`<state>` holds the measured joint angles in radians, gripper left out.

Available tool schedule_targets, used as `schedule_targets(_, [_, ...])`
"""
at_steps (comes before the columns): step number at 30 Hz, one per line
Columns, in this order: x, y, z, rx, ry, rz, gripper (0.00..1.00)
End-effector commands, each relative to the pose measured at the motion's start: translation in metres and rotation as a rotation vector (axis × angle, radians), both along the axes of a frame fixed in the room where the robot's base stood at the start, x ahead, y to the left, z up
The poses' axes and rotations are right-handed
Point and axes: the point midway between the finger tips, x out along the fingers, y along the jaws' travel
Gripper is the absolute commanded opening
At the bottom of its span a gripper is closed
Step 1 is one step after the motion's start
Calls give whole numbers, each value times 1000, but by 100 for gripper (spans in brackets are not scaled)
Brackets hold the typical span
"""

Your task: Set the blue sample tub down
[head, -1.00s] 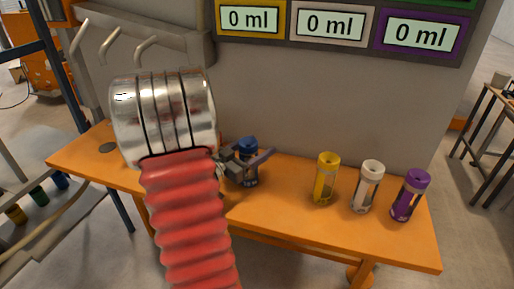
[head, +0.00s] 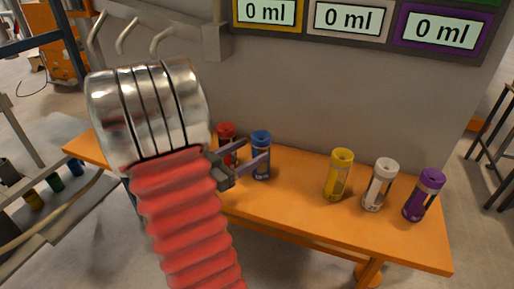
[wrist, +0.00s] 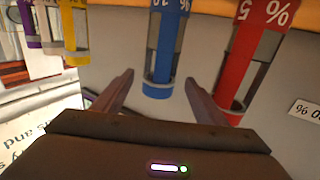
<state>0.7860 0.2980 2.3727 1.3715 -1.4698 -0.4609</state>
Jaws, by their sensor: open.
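The blue sample tub (head: 261,142) stands upright on the orange bench (head: 300,205), right of a red tub (head: 227,132). In the wrist view, the blue tub (wrist: 160,88) appears upside down, between the directions of my two fingers. My gripper (head: 257,148) is open, its fingers spread and pointing toward the blue tub. The near finger crosses in front of the tub's middle in the head view. In the wrist view, my gripper (wrist: 158,77) shows gaps between each finger and the blue tub, with no contact visible.
Yellow (head: 339,175), white (head: 379,186) and purple (head: 424,195) tubs stand at the bench's right. The red tub is close beside my far finger. A grey wall with a "0 ml" display (head: 352,18) rises behind. Bare bench lies between the blue and yellow tubs.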

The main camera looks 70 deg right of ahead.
Motion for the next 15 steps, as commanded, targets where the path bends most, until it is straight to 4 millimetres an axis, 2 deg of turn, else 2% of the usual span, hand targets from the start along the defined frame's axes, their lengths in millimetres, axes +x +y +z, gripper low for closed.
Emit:
schedule_targets(7, [13, 21, 0, 0, 0, 1, 66])
schedule_targets(15, [16, 25, 0, -1, 1, 0, 66])
